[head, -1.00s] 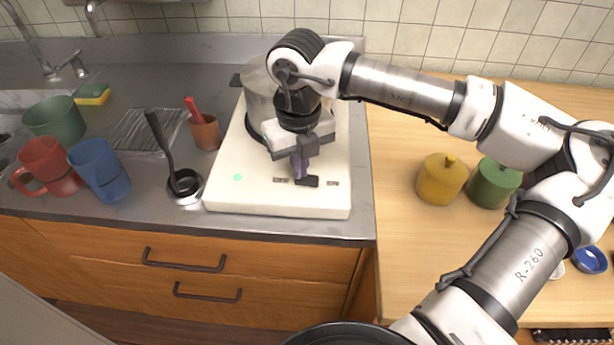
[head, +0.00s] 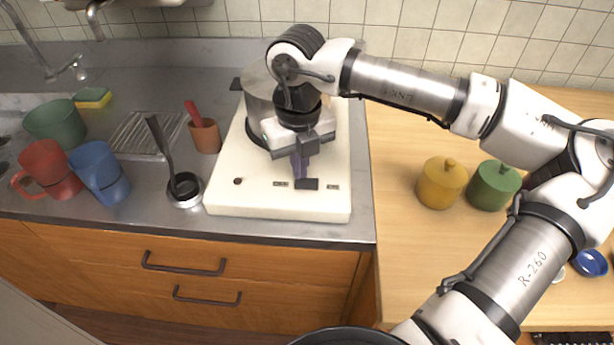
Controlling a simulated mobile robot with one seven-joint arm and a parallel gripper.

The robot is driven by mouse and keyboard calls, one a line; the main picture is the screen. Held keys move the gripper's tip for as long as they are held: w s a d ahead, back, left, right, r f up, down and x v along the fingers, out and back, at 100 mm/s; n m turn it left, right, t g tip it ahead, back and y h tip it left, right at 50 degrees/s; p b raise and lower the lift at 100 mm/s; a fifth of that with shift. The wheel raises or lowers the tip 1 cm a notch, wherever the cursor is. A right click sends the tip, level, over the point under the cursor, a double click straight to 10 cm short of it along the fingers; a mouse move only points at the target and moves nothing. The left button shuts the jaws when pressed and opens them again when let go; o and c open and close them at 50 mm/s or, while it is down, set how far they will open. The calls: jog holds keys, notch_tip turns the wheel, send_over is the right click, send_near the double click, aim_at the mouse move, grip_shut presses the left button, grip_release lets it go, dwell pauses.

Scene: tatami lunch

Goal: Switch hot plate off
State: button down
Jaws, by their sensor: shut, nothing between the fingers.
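The hot plate (head: 228,199) is a cream-white slab on the grey counter, with a pot (head: 259,98) standing on it towards the back. On its front strip, a small round indicator (head: 238,181) is dark. A dark switch (head: 307,184) sits on the front strip between small printed labels. My gripper (head: 301,174) points down over the front strip, its purple fingers together and empty, right at the switch. I cannot tell whether the fingertips touch it. My gripper and wrist hide part of the pot and plate.
Left of the plate are a ladle (head: 167,155) in a holder, a terracotta pot (head: 204,134) with a red handle, a blue mug (head: 99,172) and a red mug (head: 47,169). Right, yellow (head: 441,184) and green (head: 494,187) jars stand on the wooden counter under my arm.

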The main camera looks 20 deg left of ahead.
aim_at(299, 183)
jog(key=shift+r+p, duration=1.05)
jog(key=shift+r, duration=1.55)
jog(key=shift+s+f, duration=0.1)
